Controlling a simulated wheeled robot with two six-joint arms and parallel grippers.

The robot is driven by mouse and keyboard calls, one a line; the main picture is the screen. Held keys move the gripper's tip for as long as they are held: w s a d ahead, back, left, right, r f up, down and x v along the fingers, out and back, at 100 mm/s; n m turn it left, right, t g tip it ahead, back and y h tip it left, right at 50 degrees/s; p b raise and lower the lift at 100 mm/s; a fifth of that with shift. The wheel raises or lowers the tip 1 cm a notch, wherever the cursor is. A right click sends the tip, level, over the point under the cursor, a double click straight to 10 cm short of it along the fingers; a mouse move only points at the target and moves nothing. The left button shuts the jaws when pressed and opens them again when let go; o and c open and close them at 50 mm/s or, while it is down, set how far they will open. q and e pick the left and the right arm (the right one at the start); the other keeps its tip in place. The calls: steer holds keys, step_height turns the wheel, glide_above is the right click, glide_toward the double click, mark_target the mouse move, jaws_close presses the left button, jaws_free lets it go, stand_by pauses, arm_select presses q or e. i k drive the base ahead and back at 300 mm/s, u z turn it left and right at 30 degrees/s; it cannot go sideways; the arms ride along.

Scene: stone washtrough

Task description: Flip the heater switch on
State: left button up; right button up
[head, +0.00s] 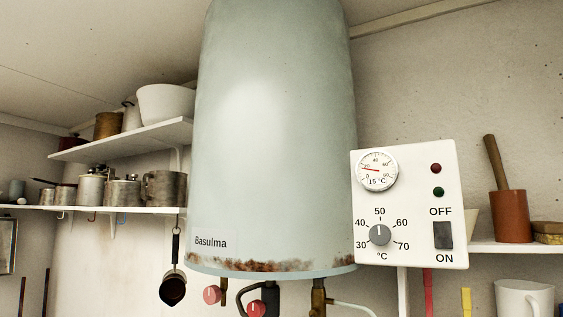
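The water heater (270,140) is a tall pale blue-green tank with rust along its lower rim and the name Basulma. To its right is a white control panel (400,170). The heater switch (443,235) is a dark grey rocker at the panel's lower right, between the label OFF above and ON below; its position is hard to tell. Above it are a dark red lamp (436,168) and a green lamp (438,192), neither visibly glowing. A round gauge (376,169) and a grey temperature knob (380,234) are at the panel's left. Neither gripper is in view.
Shelves at left hold pots, tins and a white bowl (166,103). A small dark pan (173,289) hangs below them. Two red valve knobs (212,294) and pipes are under the tank. A right shelf (500,247) holds a brown mortar (510,215). Space before the panel looks clear.

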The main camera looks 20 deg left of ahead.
mark_target(442, 230)
steer(key=u, duration=2.45)
steer(key=k, duration=0.95)
steer(key=z, duration=2.1)
